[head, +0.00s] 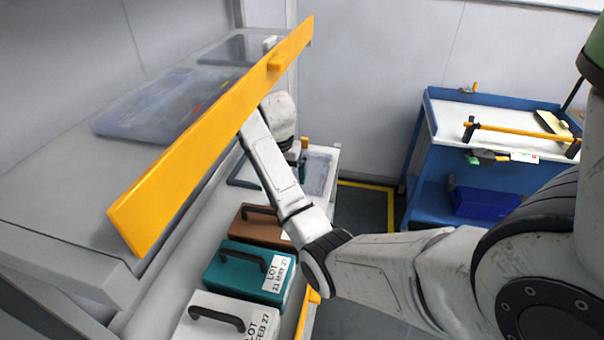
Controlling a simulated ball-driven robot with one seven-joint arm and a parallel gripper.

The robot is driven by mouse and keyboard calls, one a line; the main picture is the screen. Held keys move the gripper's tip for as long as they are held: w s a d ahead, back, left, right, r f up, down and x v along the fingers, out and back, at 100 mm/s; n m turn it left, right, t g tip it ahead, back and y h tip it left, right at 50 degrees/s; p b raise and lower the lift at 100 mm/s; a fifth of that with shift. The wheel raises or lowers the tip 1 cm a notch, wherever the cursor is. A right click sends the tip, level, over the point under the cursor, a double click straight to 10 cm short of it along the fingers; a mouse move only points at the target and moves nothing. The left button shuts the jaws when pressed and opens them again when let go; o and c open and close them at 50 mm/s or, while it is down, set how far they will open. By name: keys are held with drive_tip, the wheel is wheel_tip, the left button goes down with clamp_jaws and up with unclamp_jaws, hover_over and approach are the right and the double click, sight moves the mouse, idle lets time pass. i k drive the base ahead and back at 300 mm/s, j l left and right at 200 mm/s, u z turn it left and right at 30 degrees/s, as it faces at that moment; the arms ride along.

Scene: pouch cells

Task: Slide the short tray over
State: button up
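A flat clear tray (320,162) with a dark edge lies at the far end of the lower shelf, partly hidden by my arm. My gripper (298,155) is at the end of my arm beside this tray. Its fingers are small and mostly hidden, so I cannot tell whether they are open or touch the tray. A large clear tray (150,112) with small red items lies on the upper shelf, and a smaller dark tray (228,49) lies farther back there. I cannot tell for certain which is the short tray.
A yellow bar (185,158) runs along the upper shelf's front, above my wrist. Brown (250,228), teal (236,278) and white (207,326) handled cases line the lower shelf. A blue cart (425,140) stands at right. Floor (362,208) shows between.

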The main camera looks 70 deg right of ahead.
sight(318, 164)
drive_tip(key=z, duration=1.4)
